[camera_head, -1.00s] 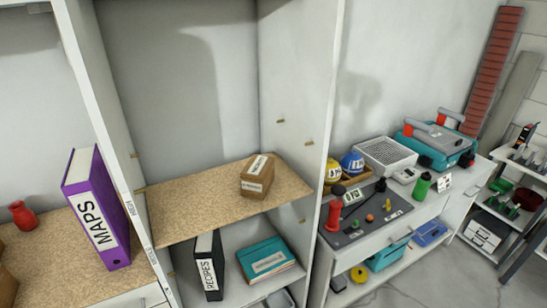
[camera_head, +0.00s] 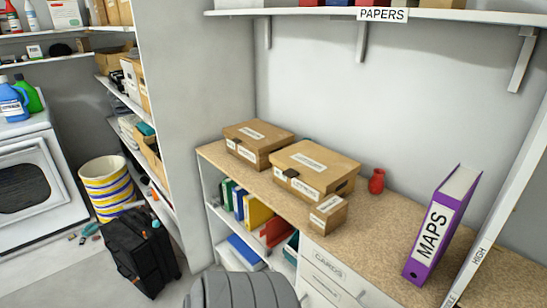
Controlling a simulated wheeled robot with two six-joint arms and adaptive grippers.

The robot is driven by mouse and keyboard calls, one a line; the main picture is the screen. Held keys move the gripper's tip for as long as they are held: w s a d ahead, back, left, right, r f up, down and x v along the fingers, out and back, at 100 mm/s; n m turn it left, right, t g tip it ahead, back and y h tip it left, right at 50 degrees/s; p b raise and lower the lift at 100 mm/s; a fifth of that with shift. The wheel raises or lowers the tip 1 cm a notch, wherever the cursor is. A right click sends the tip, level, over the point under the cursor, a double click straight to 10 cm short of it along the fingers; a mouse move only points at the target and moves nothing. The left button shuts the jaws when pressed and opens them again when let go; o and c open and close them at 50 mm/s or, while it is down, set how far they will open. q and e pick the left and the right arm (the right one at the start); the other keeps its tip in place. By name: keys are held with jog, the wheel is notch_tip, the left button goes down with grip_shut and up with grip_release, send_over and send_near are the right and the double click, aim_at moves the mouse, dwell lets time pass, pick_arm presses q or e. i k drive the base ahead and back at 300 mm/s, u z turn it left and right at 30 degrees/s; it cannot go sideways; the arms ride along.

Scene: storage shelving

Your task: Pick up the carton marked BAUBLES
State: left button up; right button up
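Three brown cartons stand on the wood-topped counter (camera_head: 385,240). A small carton (camera_head: 328,213) sits at the front edge, a large carton (camera_head: 318,170) just behind it, and another carton (camera_head: 258,142) further left. All have white labels, but the lettering is too small to read, so I cannot tell which is marked BAUBLES. Neither of my grippers is in view.
A purple MAPS binder (camera_head: 443,224) and a red vase (camera_head: 376,181) stand right of the cartons. A PAPERS shelf (camera_head: 290,13) hangs above. A black suitcase (camera_head: 140,252) and striped basket (camera_head: 107,187) stand left. A grey ribbed shape (camera_head: 243,290), unidentified, fills the bottom edge.

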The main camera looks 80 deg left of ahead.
aim_at(326, 214)
jog(key=u, duration=0.2)
jog(key=k, duration=0.2)
jog(key=u, duration=2.05)
jog(key=k, duration=0.35)
jog(key=z, duration=1.4)
jog(key=i, duration=1.45)
jog(key=u, duration=1.1)
